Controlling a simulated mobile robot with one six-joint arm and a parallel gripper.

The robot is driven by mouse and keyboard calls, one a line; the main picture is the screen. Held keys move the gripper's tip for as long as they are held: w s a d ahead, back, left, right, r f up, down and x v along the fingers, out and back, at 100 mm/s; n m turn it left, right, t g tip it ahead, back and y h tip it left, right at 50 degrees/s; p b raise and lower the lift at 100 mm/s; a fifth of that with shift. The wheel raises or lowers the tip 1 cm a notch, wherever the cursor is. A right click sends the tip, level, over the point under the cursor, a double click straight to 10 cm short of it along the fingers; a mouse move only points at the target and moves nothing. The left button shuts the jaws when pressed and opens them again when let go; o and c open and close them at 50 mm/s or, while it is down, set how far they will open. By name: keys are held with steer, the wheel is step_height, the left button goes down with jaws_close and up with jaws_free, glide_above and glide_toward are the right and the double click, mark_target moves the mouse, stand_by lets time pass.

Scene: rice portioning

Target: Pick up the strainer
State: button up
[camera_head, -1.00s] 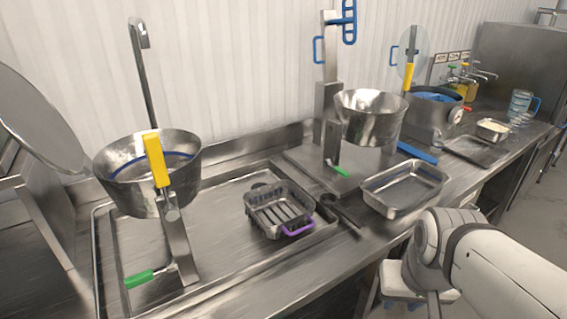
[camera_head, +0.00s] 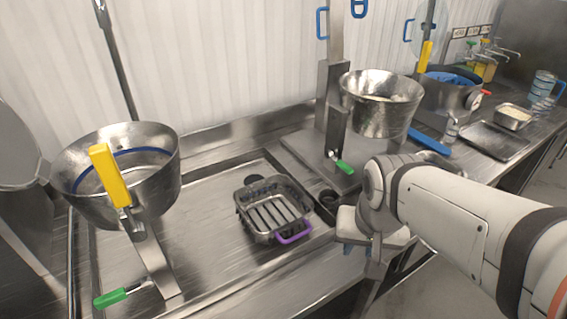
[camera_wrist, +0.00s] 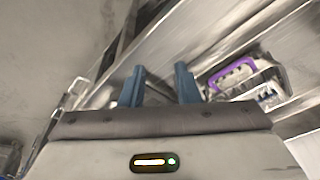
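The strainer appears to be the slotted metal basket (camera_head: 262,212) with a purple handle (camera_head: 294,232). It sits upright in the shallow sink tray, at the middle of the head view. In the wrist view its purple handle (camera_wrist: 232,74) shows right of my fingers. My gripper (camera_head: 352,249) is at the counter's front edge, right of the basket and apart from it; its fingertips are mostly hidden there. In the wrist view my gripper (camera_wrist: 160,85) has two blue fingers spread, with nothing between them.
A large metal bowl (camera_head: 160,180) with a yellow handle stands on the left, and a second bowl (camera_head: 385,125) stands behind my arm. The sink tray (camera_head: 205,225) is bare left of the basket.

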steer(key=w+a+r+m+p, duration=0.1)
steer(key=w+a+m+p, duration=0.35)
steer(key=w, duration=0.25)
steer(key=m+y+p, duration=0.1)
steer(key=m+p, duration=0.1)
steer(key=m, duration=0.3)
glide_above(293, 221)
steer(key=s, duration=0.1)
steer(key=f, duration=0.2)
steer(key=shift+g, duration=0.4)
steer(key=shift+w+f+p, duration=0.2)
steer(key=shift+w+f, duration=0.05)
steer(key=shift+f, duration=1.05)
steer(key=shift+w+f+p, duration=0.2)
steer(key=shift+f, duration=1.05)
steer(key=shift+w+f+p, duration=0.2)
steer(key=shift+w+f, duration=0.05)
steer(key=shift+f, duration=1.05)
steer(key=shift+c, duration=0.3)
jaws_close()
